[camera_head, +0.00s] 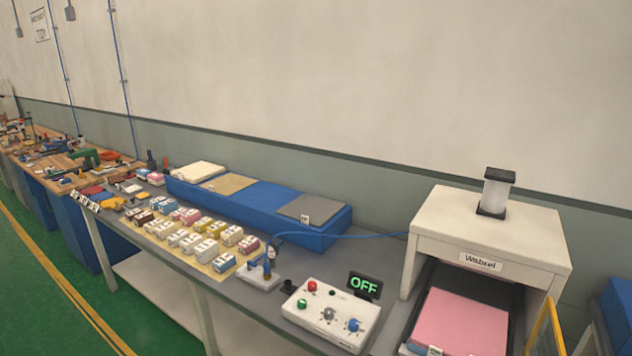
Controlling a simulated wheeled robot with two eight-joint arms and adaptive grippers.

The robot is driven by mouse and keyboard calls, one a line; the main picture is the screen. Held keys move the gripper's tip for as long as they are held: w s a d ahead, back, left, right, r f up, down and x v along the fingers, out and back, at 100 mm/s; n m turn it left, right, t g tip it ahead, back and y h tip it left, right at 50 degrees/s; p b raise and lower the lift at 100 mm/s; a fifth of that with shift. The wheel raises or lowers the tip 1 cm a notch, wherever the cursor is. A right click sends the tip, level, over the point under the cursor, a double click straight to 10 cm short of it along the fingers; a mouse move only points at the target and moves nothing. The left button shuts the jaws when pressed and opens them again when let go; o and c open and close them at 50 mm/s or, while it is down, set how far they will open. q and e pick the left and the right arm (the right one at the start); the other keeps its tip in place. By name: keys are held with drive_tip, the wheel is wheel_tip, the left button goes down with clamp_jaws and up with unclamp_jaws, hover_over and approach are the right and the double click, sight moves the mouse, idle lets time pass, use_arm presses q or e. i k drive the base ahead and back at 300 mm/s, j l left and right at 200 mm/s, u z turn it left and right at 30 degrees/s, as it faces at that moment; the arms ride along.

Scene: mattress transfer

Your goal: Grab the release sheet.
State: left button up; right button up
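Which item is the release sheet is not clear from this view. A long blue holder (262,195) at the back of the grey table carries a cream-white stack (200,171), a tan sheet (229,184) and a dark grey sheet (311,205) with a small label. A bare blue stretch lies between the tan and grey ones. A flat pink slab (466,318) lies on the dark bed of the white press (490,228) at the right. Neither of my grippers shows in the head view.
A white control box (330,316) with colored knobs and a green "OFF" display (364,285) stands left of the press. Several small labeled blocks (190,241) crowd the table's middle. A blue hose (340,236) runs to the press. A yellow frame (545,328) stands at right.

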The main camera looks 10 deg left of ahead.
sight(230, 183)
drive_tip(key=i+j+z, duration=0.1)
drive_tip(key=j+z, duration=0.15)
drive_tip(key=z, duration=0.15)
drive_tip(key=j+z, duration=0.4)
drive_tip(key=i+j+z, duration=0.1)
drive_tip(key=j+z, duration=0.15)
drive_tip(key=z, duration=0.2)
drive_tip(key=j+z, duration=0.4)
drive_tip(key=k+l, duration=0.05)
drive_tip(key=l, duration=0.05)
